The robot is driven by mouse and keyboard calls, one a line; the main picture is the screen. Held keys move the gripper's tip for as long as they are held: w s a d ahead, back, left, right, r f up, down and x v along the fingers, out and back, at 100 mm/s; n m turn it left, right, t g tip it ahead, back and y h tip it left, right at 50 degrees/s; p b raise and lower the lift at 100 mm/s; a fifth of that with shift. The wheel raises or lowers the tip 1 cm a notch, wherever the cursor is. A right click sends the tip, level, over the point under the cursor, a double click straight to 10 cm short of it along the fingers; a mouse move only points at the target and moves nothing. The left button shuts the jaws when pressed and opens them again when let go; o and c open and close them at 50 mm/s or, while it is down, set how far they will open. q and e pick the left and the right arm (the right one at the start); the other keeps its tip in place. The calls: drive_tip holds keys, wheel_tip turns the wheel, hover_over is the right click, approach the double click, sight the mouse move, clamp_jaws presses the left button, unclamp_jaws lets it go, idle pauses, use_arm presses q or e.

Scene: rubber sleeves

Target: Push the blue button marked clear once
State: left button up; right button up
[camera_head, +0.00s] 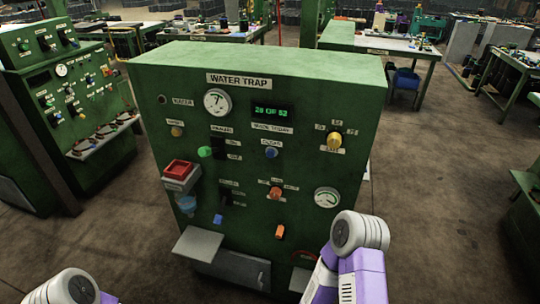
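A green cabinet (345,110) headed "WATER TRAP" stands in front of me. A round blue button (271,152) sits on its upper middle face, under a small white label too blurred to read for certain. A second, smaller blue piece (218,219) sits lower left on the panel. I cannot read a "clear" mark on either. Purple and white links of my arms show at the bottom left and bottom right. Neither gripper shows in the view, and nothing is seen touching the blue button.
Another green console (80,90) stands left. The space before the upper panel looks clear.

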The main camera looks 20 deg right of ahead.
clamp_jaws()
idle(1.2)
